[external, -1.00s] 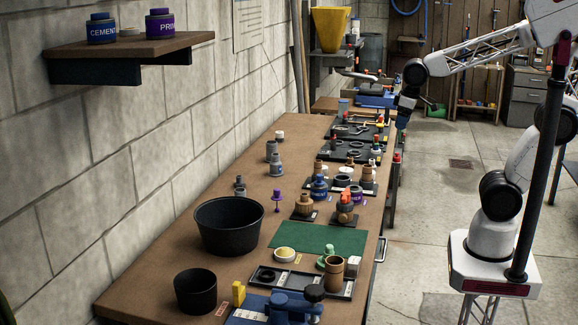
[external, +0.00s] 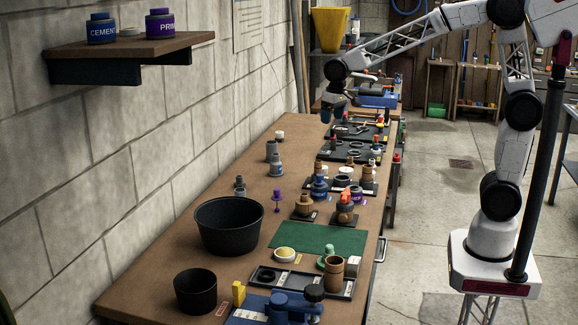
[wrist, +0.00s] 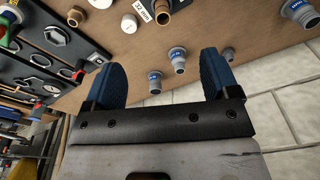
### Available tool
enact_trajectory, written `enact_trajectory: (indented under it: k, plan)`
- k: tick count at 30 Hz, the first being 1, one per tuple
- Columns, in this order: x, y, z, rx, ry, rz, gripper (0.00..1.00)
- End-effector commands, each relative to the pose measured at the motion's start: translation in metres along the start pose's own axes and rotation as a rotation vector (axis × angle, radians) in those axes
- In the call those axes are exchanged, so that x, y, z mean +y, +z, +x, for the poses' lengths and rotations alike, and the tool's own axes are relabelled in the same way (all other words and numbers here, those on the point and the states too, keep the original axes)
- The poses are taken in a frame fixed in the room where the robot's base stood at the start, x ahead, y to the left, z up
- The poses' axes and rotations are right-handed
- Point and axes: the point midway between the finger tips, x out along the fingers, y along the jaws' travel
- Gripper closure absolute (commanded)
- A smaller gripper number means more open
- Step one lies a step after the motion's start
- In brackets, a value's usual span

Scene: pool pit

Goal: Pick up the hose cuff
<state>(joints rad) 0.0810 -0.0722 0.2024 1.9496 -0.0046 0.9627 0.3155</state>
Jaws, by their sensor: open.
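No piece is clearly marked as the hose cuff; several grey stepped fittings of that kind stand on the wooden bench. In the external view a grey fitting (external: 276,166) and a taller grey one (external: 271,150) stand near the wall. In the wrist view, grey fittings with blue labels (wrist: 178,58) and a smaller one (wrist: 155,84) lie beyond and between my fingertips, with others to the right (wrist: 300,12). My gripper (external: 334,110) is above the far part of the bench. In the wrist view my gripper (wrist: 162,62) is open, its blue fingers apart and empty.
Dark tool trays (external: 352,151) lie along the bench's right side, below my gripper. A black tub (external: 230,226) and a green mat (external: 305,237) are nearer. The block wall (external: 150,150) bounds the left. Bare bench (external: 235,160) shows beside the wall.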

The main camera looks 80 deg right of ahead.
Motion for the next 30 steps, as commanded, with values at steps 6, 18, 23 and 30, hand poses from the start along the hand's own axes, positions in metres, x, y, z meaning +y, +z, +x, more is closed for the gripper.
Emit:
enact_trajectory:
  k: [6,18,23,30]
  plan:
    - [-0.009,-0.055,0.029,-0.022,0.008,0.059,0.19]
    - [-0.021,-0.148,0.094,-0.057,0.023,0.166,0.19]
    - [-0.023,-0.182,0.126,-0.072,0.030,0.209,0.19]
    - [-0.025,-0.220,0.164,-0.087,0.037,0.258,0.19]
